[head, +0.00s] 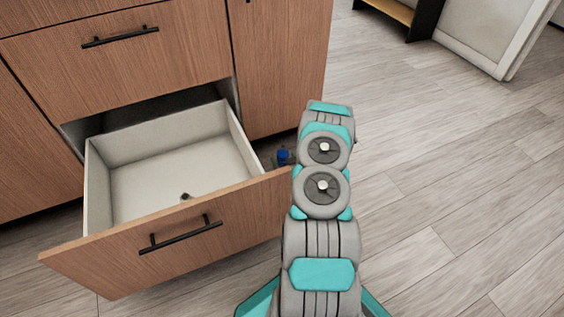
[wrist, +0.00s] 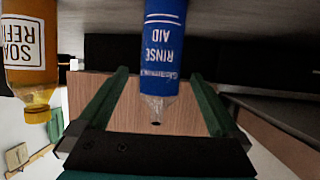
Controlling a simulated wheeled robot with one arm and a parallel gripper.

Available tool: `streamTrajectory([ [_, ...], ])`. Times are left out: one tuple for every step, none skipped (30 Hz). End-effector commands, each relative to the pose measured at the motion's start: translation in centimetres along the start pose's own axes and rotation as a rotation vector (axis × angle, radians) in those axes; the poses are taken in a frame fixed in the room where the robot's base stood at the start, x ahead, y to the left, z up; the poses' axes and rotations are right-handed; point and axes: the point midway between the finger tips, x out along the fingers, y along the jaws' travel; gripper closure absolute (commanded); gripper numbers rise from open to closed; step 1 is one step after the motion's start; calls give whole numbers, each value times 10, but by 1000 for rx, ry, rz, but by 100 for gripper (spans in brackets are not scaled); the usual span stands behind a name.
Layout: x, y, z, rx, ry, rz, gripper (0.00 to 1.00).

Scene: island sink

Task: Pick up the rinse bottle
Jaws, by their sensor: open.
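The rinse bottle (wrist: 163,50) is blue with white "RINSE AID" lettering and a clear tapered nozzle. It appears upside down in the wrist view, at top centre. My gripper (wrist: 158,74) is open, with one green finger on each side of the bottle's lower part and nozzle. Gaps show between the fingers and the nozzle; I cannot tell whether the bottle is fully between the fingertips. In the head view my arm hides the gripper. A small blue thing (head: 283,156) shows beside my arm, perhaps part of this bottle.
An orange soap refill bottle (wrist: 30,60) stands left of the gripper in the wrist view. An open, pale drawer (head: 150,175) holds a small dark item (head: 186,196). Wooden cabinets (head: 280,65) stand behind. The floor (head: 450,190) at right is clear.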

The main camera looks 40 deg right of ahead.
Motion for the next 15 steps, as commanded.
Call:
streamTrajectory([
  [4, 0, 0, -1, 2, 0, 0],
  [7, 0, -1, -2, 3, 0, 0],
  [12, 0, -1, -2, 4, -1, 0],
  [15, -1, -2, -2, 4, -1, 0],
  [19, -1, -1, -3, 4, -1, 0],
  [24, -1, -1, -3, 2, -1, 0],
  [28, 0, -1, -2, 1, -1, 0],
  [32, 0, -1, -2, 1, -1, 0],
  [38, 0, -2, -3, 3, -1, 0],
  [41, 0, -2, -4, 4, -1, 0],
  [44, 0, -3, -3, 5, -1, 0],
  [46, 0, -2, -2, 4, -1, 0],
  [48, 0, -2, -1, 3, -1, 0],
  [48, 0, -2, 0, 2, -1, 0],
  [49, 0, -2, 0, 2, 0, 0],
])
